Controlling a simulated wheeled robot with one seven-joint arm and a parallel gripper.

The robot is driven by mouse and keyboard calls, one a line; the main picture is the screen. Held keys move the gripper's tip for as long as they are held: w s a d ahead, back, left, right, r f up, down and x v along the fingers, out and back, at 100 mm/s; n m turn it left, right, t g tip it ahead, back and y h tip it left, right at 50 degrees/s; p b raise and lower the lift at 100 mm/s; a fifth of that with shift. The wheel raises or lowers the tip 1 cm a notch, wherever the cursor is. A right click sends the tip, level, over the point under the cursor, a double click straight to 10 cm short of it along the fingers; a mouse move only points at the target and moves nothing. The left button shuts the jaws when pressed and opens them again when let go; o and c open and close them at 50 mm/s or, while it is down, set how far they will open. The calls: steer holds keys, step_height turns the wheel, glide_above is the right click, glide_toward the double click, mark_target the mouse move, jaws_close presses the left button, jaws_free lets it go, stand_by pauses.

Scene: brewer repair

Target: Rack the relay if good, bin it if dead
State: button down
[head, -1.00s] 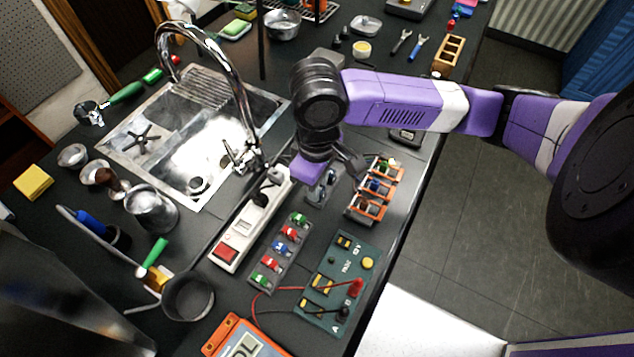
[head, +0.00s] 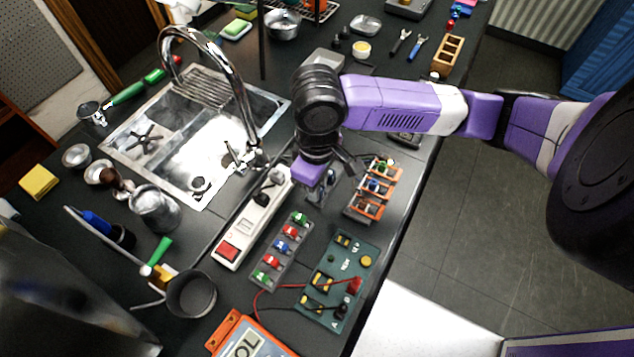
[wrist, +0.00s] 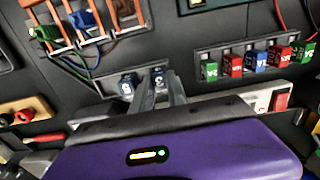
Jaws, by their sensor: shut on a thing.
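My gripper (wrist: 167,88) is shut on a small dark block with a white mark, which I take to be the relay (wrist: 158,77). The relay stands at a low grey holder (wrist: 105,86), and I cannot tell whether it is still seated there. A second similar dark block (wrist: 128,84) sits in the holder beside it. In the head view my gripper (head: 335,177) is over this holder, between the white power strip and the orange-framed rack (head: 359,206); the fingers largely hide the relay. The teal test board (head: 333,262) lies nearer the front, with red and black leads plugged in.
A grey strip of green, red and blue blocks (head: 282,246) lies beside the test board. The orange meter (head: 222,335) shows "OL". The white power strip (head: 240,240) runs alongside the sink (head: 150,165). The counter's right edge is close to the test board.

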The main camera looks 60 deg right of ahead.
steer(key=c, duration=1.2)
jaws_free()
steer(key=shift+c, duration=0.2)
steer(key=shift+r, duration=0.1)
step_height(320, 180, up, 8)
steer(key=shift+f+p, duration=0.2)
steer(key=shift+p, duration=0.5)
